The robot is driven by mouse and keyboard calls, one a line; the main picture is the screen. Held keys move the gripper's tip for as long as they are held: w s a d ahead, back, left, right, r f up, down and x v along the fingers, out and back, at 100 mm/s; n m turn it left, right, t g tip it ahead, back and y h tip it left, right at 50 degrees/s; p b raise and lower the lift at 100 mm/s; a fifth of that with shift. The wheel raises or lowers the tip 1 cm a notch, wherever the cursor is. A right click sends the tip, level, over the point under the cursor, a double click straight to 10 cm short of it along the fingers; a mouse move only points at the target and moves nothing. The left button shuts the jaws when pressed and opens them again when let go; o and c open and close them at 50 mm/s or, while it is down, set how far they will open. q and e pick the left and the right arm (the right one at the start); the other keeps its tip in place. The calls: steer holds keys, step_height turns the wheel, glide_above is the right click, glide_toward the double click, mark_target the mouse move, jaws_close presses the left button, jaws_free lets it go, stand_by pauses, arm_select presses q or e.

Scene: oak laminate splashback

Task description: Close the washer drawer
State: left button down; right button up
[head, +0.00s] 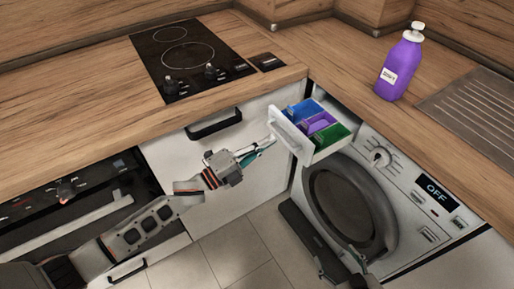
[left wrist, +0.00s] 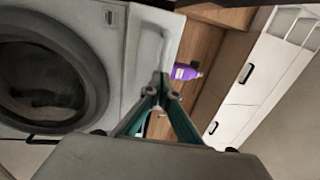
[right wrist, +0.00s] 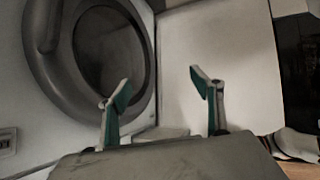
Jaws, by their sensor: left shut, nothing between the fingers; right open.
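The washer drawer (head: 293,137) is pulled out of the top left of the white washer (head: 405,182), showing blue, purple and green compartments. My left gripper (head: 273,139) is shut and empty, its fingertips at the outer face of the drawer front. I cannot tell whether they touch it. In the left wrist view the closed fingertips (left wrist: 163,92) point at the white drawer front (left wrist: 153,42). My right gripper (head: 358,262) is low in front of the washer door at the bottom of the head view. In the right wrist view its fingers (right wrist: 160,86) are spread and empty.
The round washer door (head: 350,205) is below the drawer. A purple bottle (head: 400,66) stands on the wooden counter (head: 345,82) above the washer. A cooktop (head: 187,58) and an oven (head: 70,195) are to the left. The tiled floor (head: 230,255) is clear in front.

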mark_target(313, 129)
arm_select(q)
steer(key=shift+w+d, duration=0.15)
steer(key=shift+d, duration=0.1)
arm_select(e)
steer(key=shift+w, duration=0.1)
